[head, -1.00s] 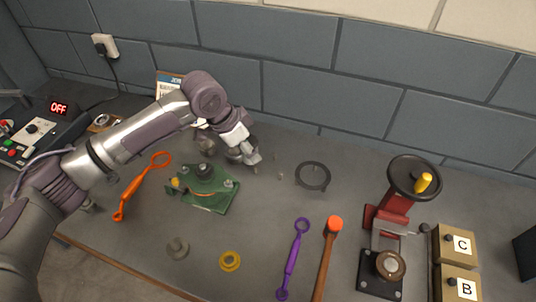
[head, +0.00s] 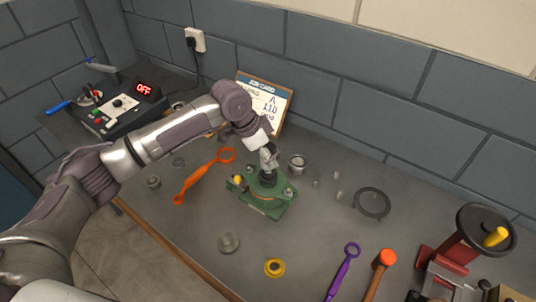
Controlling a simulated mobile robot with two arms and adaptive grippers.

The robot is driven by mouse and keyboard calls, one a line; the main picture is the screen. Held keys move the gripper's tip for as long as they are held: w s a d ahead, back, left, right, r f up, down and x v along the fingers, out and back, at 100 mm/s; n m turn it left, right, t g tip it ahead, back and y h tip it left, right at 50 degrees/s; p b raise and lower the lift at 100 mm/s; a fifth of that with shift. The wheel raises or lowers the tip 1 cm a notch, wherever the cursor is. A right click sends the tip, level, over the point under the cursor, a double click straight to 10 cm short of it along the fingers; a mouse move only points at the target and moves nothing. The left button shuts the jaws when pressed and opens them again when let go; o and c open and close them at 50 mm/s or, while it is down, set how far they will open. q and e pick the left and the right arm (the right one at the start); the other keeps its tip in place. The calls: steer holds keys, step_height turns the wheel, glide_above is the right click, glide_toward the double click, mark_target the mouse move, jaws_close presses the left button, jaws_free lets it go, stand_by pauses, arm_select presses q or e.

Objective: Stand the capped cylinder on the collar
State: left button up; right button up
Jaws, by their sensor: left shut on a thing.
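My left gripper (head: 268,160) points down over the green casing (head: 265,209) and is shut on a dark round piece (head: 268,177) at its top. I cannot tell whether that piece is the capped cylinder, or whether it touches the casing. An orange curved line shows on the casing below it. A short grey metal ring (head: 297,164) stands just right of the gripper. A grey flanged piece (head: 228,243) lies in front of the casing. I cannot tell which piece is the collar. My right gripper is not in view.
An orange wrench (head: 198,180) lies left of the casing. A yellow ring (head: 274,268), purple wrench (head: 342,273) and orange-headed hammer (head: 378,272) lie in front. A dark ring (head: 372,204) lies right. A job card (head: 265,101) stands behind. The table around the dark ring is mostly clear.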

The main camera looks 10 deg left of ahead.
arm_select(q)
steer(key=shift+f+b, duration=0.4)
steer(key=shift+f, duration=0.25)
steer(key=shift+r, duration=0.3)
steer(key=shift+p, duration=0.3)
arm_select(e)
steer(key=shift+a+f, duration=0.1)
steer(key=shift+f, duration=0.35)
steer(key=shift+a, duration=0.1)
arm_select(q)
steer(key=shift+r+p, duration=0.1)
steer(key=shift+p, duration=0.25)
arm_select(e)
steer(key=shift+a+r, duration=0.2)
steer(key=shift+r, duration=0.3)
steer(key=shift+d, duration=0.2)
arm_select(q)
steer(key=shift+p, duration=0.3)
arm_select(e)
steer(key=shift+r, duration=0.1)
arm_select(q)
steer(key=shift+p, duration=0.35)
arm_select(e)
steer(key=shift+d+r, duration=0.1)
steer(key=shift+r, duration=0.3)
